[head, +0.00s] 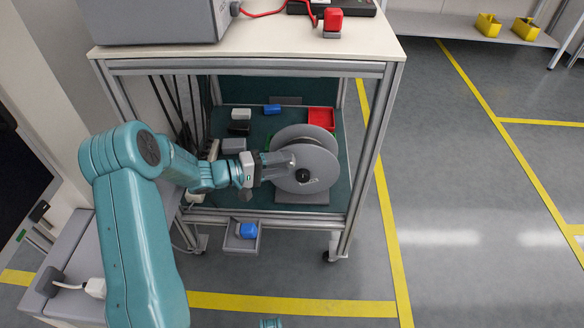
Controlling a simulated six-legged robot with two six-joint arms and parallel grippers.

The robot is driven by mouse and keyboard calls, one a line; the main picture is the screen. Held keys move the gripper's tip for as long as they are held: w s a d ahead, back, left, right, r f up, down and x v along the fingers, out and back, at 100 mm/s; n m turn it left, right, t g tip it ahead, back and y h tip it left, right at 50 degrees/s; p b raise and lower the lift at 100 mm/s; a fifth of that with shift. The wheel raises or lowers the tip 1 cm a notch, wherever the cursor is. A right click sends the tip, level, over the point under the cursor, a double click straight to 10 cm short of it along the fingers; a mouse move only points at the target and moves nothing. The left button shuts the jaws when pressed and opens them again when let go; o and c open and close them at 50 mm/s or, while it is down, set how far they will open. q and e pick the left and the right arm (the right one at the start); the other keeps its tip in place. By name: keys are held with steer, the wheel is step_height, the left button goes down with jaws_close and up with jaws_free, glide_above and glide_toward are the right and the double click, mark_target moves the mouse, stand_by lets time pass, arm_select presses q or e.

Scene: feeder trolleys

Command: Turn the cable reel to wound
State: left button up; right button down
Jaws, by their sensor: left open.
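The grey cable reel (318,172) stands on its base on the lower shelf of the trolley, with a dark hub in the middle of its near disc. My left arm comes in from the left, and my left gripper (284,160) is at the left side of the reel. Its fingers are open and overlap the reel's disc in the picture. I cannot tell whether they touch it. A small teal piece at the bottom edge may be part of my right arm; the right gripper does not show.
The trolley frame (368,150) surrounds the shelf opening with posts and a top board. A red tray (321,118) and small blocks lie behind the reel. A small bin with a blue piece (248,231) hangs at the front. Open floor (470,200) lies to the right.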

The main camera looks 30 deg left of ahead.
mark_target(291, 163)
arm_select(q)
steer(key=x, duration=0.3)
steer(key=shift+w+b, duration=0.15)
steer(key=shift+b, duration=0.25)
jaws_close()
steer(key=d+g+y+p, duration=0.1)
steer(key=p, duration=0.4)
steer(key=w+d+m+g+y+p, duration=0.1)
steer(key=g+y+p, duration=0.1)
steer(key=p, duration=0.4)
steer(key=w+d+m+g+y+p, duration=0.1)
steer(key=d+p, duration=0.1)
steer(key=p, duration=0.4)
steer(key=shift+w+r+y, duration=0.2)
steer(key=shift+r+y, duration=0.15)
steer(key=shift+y, duration=0.05)
steer(key=shift+f, duration=0.1)
